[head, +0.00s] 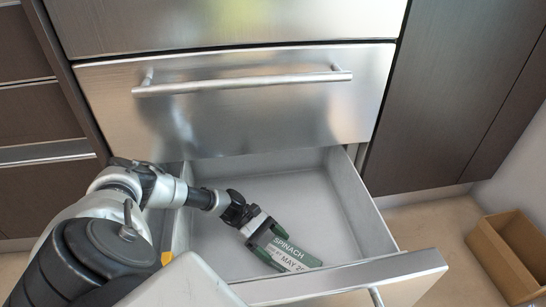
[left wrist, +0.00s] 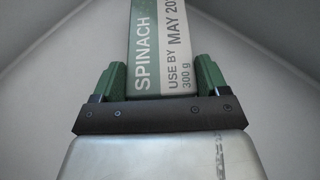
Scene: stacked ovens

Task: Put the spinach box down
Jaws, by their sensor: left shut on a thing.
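The spinach box (head: 291,252) is green and white, with "SPINACH" and "USE BY MAY" printed on it. In the head view it is inside the open drawer (head: 361,207), toward the drawer's front. My left gripper (head: 268,238) is shut on the spinach box, with a finger on each side. In the left wrist view the box (left wrist: 161,45) lies between the green fingertips of my left gripper (left wrist: 160,80). I cannot tell whether the box touches the drawer floor. My right gripper is not in view.
The drawer holds no other visible thing, and its back part is clear. A closed drawer with a bar handle (head: 243,84) is directly above it. An open cardboard box (head: 505,252) stands on the floor at the right. Dark cabinets (head: 462,95) flank the drawers.

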